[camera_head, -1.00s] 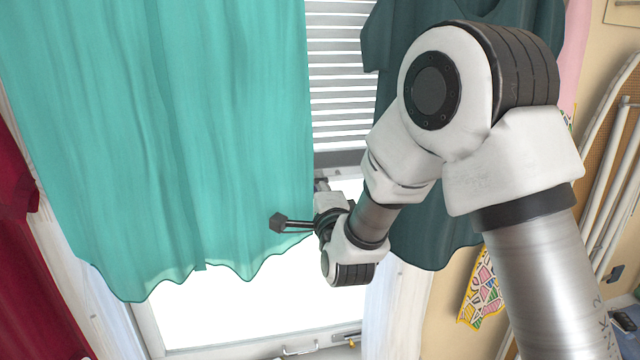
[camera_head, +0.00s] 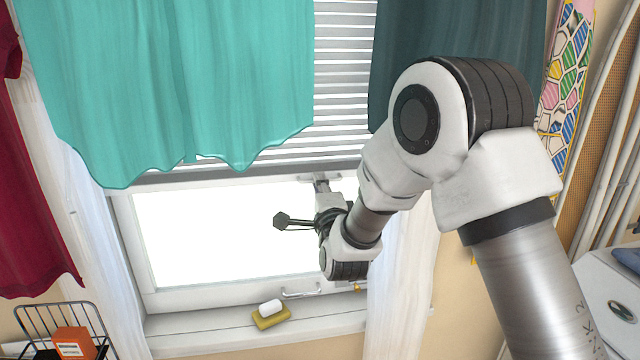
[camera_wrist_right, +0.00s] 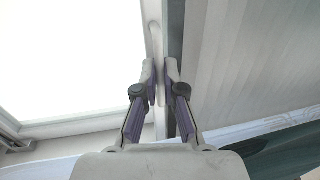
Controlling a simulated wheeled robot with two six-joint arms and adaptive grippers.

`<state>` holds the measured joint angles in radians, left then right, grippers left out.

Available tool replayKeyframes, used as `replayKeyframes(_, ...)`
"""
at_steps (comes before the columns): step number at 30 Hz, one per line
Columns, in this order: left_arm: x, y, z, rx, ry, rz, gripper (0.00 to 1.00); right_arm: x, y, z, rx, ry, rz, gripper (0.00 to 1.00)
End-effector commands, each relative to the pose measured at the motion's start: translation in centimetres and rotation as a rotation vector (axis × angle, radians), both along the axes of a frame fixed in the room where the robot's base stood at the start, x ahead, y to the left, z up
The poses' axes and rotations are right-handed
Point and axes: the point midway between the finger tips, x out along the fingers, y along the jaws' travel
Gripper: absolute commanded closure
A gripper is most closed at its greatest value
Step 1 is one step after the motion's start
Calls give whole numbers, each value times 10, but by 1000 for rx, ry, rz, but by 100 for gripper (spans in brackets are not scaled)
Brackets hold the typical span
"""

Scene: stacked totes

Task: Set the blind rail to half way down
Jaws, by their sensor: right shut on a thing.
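The blind rail (camera_head: 235,174) is a grey bar along the bottom of the white slatted blind (camera_head: 345,75), crossing the window (camera_head: 215,235) with bright bare glass below it. My right gripper (camera_head: 320,184) is at the rail's right part in the head view. In the right wrist view the rail (camera_wrist_right: 174,25) runs up the picture, and the gripper's two fingers (camera_wrist_right: 160,72) are closed on it at its near part. Hanging cloth covers much of the blind's left side. My left gripper is not in view.
A teal garment (camera_head: 200,80) hangs in front of the blind at left, a dark green one (camera_head: 440,50) at right. A yellow sponge (camera_head: 271,318) with white soap lies on the sill (camera_head: 190,328). A wire basket (camera_head: 60,325) stands lower left; an ironing board (camera_head: 610,130) leans right.

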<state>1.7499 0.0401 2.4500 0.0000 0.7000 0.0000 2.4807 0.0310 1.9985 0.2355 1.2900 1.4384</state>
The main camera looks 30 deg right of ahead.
Motion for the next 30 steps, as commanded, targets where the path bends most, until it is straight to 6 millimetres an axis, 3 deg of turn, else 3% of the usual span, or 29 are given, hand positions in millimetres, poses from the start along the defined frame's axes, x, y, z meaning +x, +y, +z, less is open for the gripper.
replayKeyframes(12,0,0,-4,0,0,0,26,0,0,-5,0,1,-1,100)
replayKeyframes(15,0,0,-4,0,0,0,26,0,0,-4,0,0,-1,66)
replayKeyframes(25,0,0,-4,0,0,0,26,-2,1,-5,0,0,0,66)
replayKeyframes(30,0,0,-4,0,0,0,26,-26,7,-10,-2,3,2,66)
